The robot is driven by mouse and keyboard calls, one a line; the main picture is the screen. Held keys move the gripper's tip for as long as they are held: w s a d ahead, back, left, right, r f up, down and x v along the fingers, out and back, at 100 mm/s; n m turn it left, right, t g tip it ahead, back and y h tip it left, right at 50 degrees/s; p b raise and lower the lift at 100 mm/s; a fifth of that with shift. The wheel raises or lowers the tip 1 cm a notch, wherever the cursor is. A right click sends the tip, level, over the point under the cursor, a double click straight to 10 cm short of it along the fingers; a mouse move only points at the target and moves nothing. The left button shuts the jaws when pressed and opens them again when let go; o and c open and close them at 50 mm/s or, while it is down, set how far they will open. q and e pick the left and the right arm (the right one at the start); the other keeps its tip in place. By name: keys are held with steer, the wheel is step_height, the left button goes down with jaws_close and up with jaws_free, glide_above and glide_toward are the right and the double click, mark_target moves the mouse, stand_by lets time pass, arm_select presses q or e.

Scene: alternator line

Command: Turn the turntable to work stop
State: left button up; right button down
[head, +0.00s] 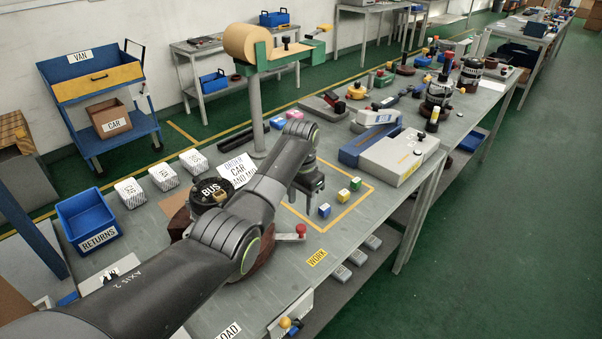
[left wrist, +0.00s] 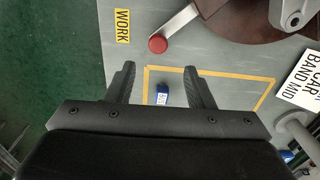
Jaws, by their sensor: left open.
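The turntable is a reddish-brown disc (head: 263,256), mostly hidden behind my left arm in the head view; its edge also shows at the top of the left wrist view (left wrist: 235,18). A flat metal handle with a red knob (head: 301,230) sticks out from it. In the left wrist view the red knob (left wrist: 158,44) lies ahead of the fingertips, apart from them. The yellow WORK label (head: 317,257) is on the bench near the knob, and also shows in the left wrist view (left wrist: 122,26). My left gripper (head: 307,205) is open and empty above the yellow-outlined square. My right gripper is not seen.
Small blue, yellow and green blocks (head: 343,195) stand in the yellow outline. A BUS-marked part (head: 212,190) and an order card (head: 237,170) are beside my arm. A LOAD label (head: 230,331) is at the front edge. A grey-blue machine (head: 390,155) stands to the right.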

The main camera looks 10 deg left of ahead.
arm_select(q)
step_height(320, 180, up, 9)
steer(key=b, duration=0.1)
steer(key=shift+b, duration=0.4)
